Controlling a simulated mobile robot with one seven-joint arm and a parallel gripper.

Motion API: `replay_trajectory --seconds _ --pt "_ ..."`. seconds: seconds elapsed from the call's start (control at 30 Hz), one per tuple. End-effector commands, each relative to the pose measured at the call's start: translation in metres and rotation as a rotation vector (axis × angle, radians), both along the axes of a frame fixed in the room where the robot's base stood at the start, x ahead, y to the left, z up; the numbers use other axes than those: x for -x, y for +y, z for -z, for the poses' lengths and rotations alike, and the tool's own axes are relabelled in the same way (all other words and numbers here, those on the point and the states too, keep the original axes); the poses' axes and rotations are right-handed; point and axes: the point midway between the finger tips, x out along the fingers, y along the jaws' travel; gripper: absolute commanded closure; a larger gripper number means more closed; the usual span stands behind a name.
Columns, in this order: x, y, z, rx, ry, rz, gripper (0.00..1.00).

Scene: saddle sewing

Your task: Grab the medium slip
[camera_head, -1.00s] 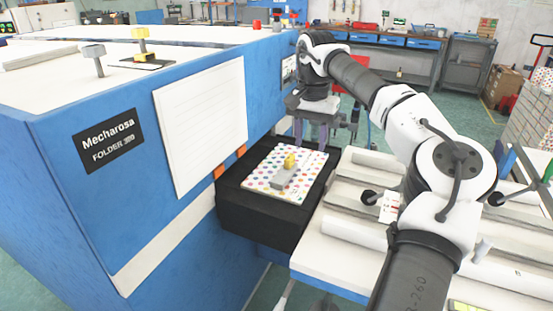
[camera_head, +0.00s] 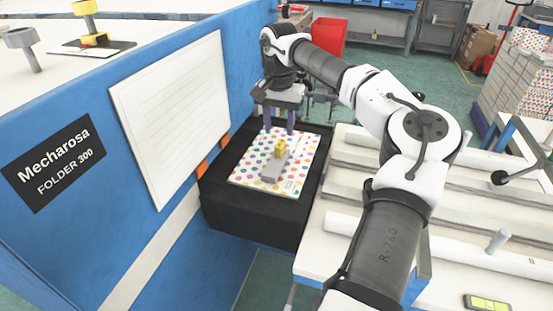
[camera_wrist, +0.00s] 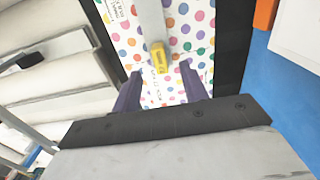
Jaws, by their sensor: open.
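A white sheet or stack with coloured polka dots (camera_head: 295,182) lies on a black tray (camera_head: 240,222) at the side of the blue machine. A grey bar with a yellow block (camera_head: 274,164) rests on it. I cannot tell which of these is the medium slip. My gripper (camera_head: 279,131) points down at the far edge of the dotted sheet, its two purple fingers apart and nothing between them. In the wrist view the fingers (camera_wrist: 161,82) stand either side of the dotted sheet (camera_wrist: 200,30), with the yellow block (camera_wrist: 160,56) just beyond them.
The blue machine (camera_head: 75,237) with a white panel (camera_head: 175,115) walls off the left. A white table (camera_head: 345,255) with long rolls stands close on the right, under my arm. A yellow-topped post (camera_head: 88,22) stands on the machine.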

Motion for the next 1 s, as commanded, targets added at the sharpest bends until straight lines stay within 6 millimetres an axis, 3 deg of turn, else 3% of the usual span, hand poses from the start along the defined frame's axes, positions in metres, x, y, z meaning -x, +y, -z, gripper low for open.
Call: replay_trajectory --seconds 0.33,0.6,0.87,1.0 --pt "0.000 -0.001 0.031 0.000 0.001 0.000 0.56" --pt "0.000 -0.003 0.069 -0.001 0.001 -0.001 0.56" --pt "0.000 -0.003 0.075 -0.001 -0.001 0.000 0.56" --pt "0.000 -0.003 0.074 -0.001 -0.001 0.000 0.71"
